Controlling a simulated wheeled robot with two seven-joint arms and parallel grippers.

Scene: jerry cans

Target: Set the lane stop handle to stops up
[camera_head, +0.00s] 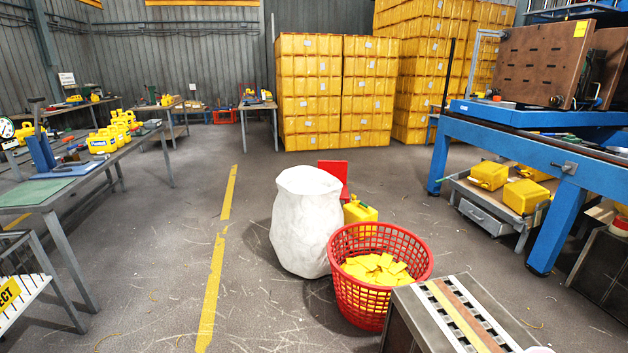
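Neither of my grippers is in view. I cannot identify the lane stop handle for certain. A small grey lever-like fitting (567,167) sits on the front side of the blue bench frame (510,150) at the right. It is too small to tell whether it is the lane stop handle or which way it is set. No label for stops up can be read, and no raised or lowered stops can be made out.
A red basket (345,290) of yellow pieces and a white sack (303,215) stand mid-floor. A striped-top metal stand (410,315) is at the front. Yellow cans sit on a low cart (478,222) under the bench. Left of the sack, the floor is clear to the workbench (60,192).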

